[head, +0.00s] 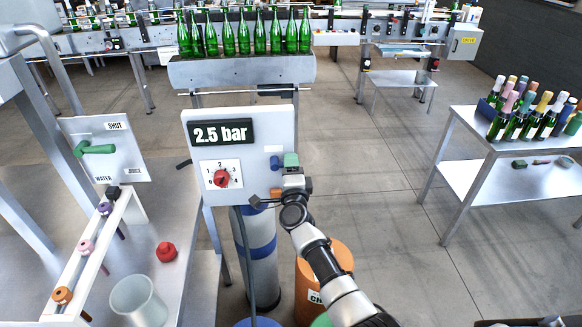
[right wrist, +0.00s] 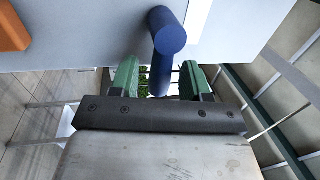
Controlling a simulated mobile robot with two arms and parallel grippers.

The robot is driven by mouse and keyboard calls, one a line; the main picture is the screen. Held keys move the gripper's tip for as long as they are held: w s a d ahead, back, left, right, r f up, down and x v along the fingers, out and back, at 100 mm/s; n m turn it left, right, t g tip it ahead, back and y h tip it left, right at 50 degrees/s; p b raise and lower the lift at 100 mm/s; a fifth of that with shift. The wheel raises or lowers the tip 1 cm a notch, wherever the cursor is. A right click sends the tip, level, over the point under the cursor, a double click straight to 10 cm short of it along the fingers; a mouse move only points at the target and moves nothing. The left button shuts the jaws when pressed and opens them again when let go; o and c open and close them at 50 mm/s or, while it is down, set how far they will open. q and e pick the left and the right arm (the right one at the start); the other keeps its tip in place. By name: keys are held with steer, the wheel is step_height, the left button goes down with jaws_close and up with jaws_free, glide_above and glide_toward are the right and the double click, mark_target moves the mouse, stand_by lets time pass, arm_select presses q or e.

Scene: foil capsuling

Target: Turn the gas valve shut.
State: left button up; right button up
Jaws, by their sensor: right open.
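A pale panel (head: 195,135) carries a "2.5 bar" display (head: 222,133) and a red dial (head: 221,179) with numbers around it. A blue handle (head: 275,163) sticks out at the panel's right side. No label names it as the gas valve. In the right wrist view the blue handle (right wrist: 168,40) has a round end and a bar reaching between my green fingertips. My right gripper (right wrist: 158,82) is open around the bar, with gaps visible on both sides. In the head view the gripper (head: 287,168) partly covers the panel's right edge. My left gripper is not in view.
An orange block (head: 277,192) sits on the panel below the handle; it also shows in the wrist view (right wrist: 12,28). A blue-banded cylinder (head: 258,248) and an orange drum (head: 340,255) stand below. A left panel (head: 132,165) has a green lever (head: 95,148). Green bottles (head: 244,36) stand behind.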

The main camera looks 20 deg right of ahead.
steer(key=b+v, duration=0.1)
steer(key=v, duration=0.9)
steer(key=shift+s, duration=0.4)
steer(key=shift+a+f, duration=0.1)
steer(key=shift+f, duration=0.05)
